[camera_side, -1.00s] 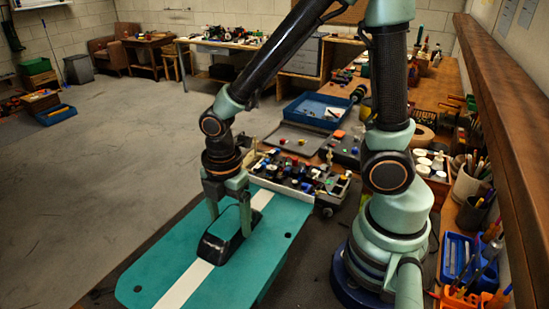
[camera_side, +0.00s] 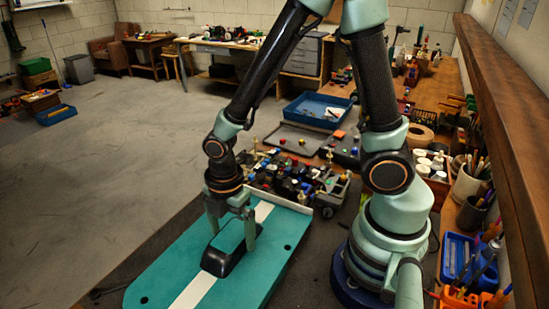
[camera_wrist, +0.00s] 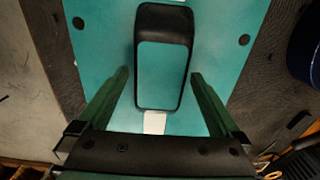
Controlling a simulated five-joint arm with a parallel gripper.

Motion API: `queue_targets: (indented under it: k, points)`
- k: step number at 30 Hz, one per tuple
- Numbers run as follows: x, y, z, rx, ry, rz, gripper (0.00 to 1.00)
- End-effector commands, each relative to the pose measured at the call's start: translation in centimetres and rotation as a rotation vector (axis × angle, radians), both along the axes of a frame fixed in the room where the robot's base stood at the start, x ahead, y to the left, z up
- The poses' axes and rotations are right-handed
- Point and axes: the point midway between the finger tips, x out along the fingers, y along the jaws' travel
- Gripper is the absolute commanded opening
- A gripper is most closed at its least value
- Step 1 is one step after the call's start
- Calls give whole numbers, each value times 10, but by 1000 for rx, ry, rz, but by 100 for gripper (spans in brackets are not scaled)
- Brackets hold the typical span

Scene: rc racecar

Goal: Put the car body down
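The car body (camera_side: 185,250) is a long teal panel with a white stripe and rounded corners. It lies flat, apparently on the dark mat, in front of the chassis. Its black-framed cockpit (camera_side: 219,262) stands up from the middle; it also shows in the wrist view (camera_wrist: 163,108). My gripper (camera_side: 233,236) is low over the panel at the cockpit's far end. In the wrist view my gripper (camera_wrist: 160,75) has its fingers spread on both sides of the cockpit, with teal gaps between. It holds nothing. Whether the fingertips touch the panel is unclear.
The open car chassis (camera_side: 325,203), full of coloured parts, stands just behind the body. A grey tray (camera_side: 290,143) and a blue tray (camera_side: 318,110) lie beyond it. A crowded wooden bench runs along the right.

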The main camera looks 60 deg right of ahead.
Motion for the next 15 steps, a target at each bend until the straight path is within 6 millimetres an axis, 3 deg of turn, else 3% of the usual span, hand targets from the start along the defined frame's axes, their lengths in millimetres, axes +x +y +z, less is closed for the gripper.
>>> queue_targets:
  k: [8,15]
  points:
    - [1,0,14,1,-4,0,100]
    - [1,0,55,2,-7,0,100]
